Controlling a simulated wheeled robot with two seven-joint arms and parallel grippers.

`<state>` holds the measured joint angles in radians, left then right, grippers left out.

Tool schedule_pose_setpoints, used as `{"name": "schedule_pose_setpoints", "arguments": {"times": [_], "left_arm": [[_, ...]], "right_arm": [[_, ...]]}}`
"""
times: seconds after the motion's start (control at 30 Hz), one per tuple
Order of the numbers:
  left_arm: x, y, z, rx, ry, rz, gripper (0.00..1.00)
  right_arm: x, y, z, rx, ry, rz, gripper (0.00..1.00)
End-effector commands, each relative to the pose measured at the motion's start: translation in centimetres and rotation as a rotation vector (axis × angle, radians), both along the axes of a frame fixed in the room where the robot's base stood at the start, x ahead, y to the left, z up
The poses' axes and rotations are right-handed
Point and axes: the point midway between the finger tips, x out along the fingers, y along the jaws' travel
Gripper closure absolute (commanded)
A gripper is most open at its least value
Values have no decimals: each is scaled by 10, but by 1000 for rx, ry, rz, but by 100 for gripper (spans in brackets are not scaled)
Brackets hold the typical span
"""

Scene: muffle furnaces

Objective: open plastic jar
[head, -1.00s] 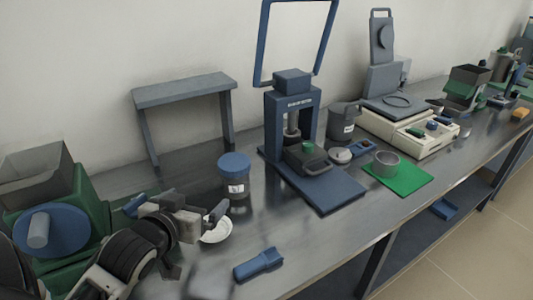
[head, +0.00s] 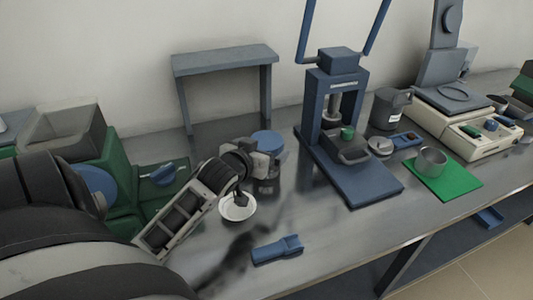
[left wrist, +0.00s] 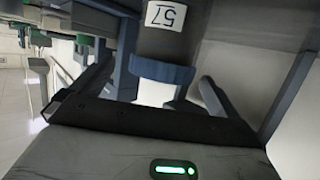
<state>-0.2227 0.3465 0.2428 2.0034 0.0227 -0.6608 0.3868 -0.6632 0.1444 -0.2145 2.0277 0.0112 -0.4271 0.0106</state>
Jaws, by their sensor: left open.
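The plastic jar has a blue lid (head: 268,140) and a dark grey body (head: 268,186). It stands upright on the bench, partly hidden behind my left gripper (head: 262,161). In the left wrist view the jar appears upside down, with a "57" label (left wrist: 167,15) on its body and the blue lid (left wrist: 162,71) below it. My left gripper (left wrist: 155,85) is open, with one finger on each side of the lid. I cannot tell whether the fingers touch it. My right gripper is not in view.
A white dish (head: 238,208) lies in front of the jar. A blue tool (head: 277,249) lies nearer the front edge. A blue press (head: 345,140) stands to the right, and a grey stand (head: 224,62) stands behind. Green equipment (head: 110,155) is at left.

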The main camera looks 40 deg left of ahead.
Motion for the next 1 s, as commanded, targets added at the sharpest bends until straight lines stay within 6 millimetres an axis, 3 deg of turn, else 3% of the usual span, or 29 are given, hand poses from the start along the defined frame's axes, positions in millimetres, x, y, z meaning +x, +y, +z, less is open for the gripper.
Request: {"name": "schedule_pose_setpoints", "arguments": {"times": [0.27,0.57,0.83,1.0], "left_arm": [[35,15,-12,1,-2,-1,0],[39,17,-14,1,-1,-1,0],[39,17,-14,1,-1,-1,70],[39,17,-13,2,-5,-1,71]], "right_arm": [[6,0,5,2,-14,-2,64],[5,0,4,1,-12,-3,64],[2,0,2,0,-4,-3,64],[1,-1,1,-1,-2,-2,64]]}}
